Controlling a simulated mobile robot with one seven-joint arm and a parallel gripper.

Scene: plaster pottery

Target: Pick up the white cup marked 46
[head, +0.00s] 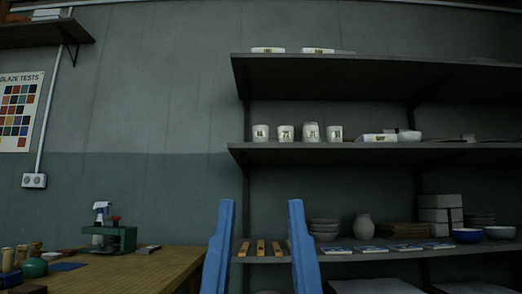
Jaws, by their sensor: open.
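Several white cups stand upright in a row on the middle shelf, each with a dark number on a pale label. The leftmost cup (260,133) has a number that may be 46, but it is too small to read surely. Beside it stand a second cup (285,134), a third cup (311,132) and a fourth cup (335,133), with small gaps between. The second number looks like 72; the others are unclear. My gripper (261,205) shows as two blue fingers, wide apart and empty, appearing below the middle shelf in the picture and touching no cup.
The middle shelf (300,152) also holds a labelled white packet (379,138) and a bowl (410,136) at right. The top shelf (380,75) overhangs it. The lower shelf holds bowls, a vase (363,227) and tiles. A wooden workbench (150,270) is at left.

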